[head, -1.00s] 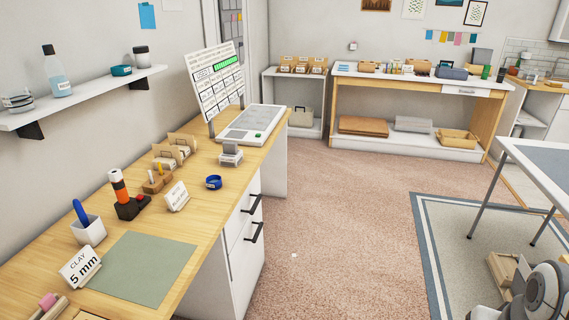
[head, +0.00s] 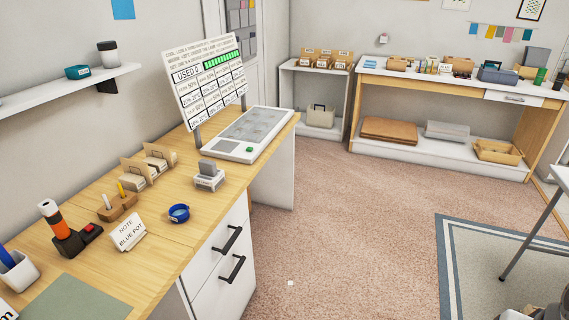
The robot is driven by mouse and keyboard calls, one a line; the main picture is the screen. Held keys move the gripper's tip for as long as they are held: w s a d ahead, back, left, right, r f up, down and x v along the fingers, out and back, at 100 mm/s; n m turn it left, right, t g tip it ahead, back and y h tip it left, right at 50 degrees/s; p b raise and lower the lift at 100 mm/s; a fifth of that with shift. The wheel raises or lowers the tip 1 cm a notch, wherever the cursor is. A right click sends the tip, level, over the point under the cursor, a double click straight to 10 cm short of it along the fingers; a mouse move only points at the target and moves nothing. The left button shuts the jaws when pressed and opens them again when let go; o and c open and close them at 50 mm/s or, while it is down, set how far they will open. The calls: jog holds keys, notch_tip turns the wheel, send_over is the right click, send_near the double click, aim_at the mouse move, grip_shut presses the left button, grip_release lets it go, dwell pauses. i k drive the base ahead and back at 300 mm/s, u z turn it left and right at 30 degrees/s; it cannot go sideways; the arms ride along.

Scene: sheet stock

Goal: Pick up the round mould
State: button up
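I cannot tell for certain which thing is the round mould. A small round blue item (head: 179,213) lies on the wooden desk (head: 150,275), beside a card reading "NOTE BLUE POT" (head: 128,232). A round teal item (head: 77,72) sits on the white wall shelf. Small items on the far bench are too small to make out. My gripper's fingers do not show; only slivers of what may be my arm show at the bottom right edge.
A grey press-like block (head: 208,176), a flat panel (head: 249,134) and an upright chart board (head: 206,82) stand on the desk. White drawers (head: 222,268) front it. The far bench (head: 440,85) lines the back wall. Open carpet (head: 350,220) lies between, with a table leg (head: 530,237) at right.

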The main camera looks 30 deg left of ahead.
aim_at(179, 213)
jog(key=z, duration=0.05)
jog(key=i, duration=2.05)
jog(key=u, duration=3.55)
jog(key=i, duration=1.65)
jog(key=z, duration=0.05)
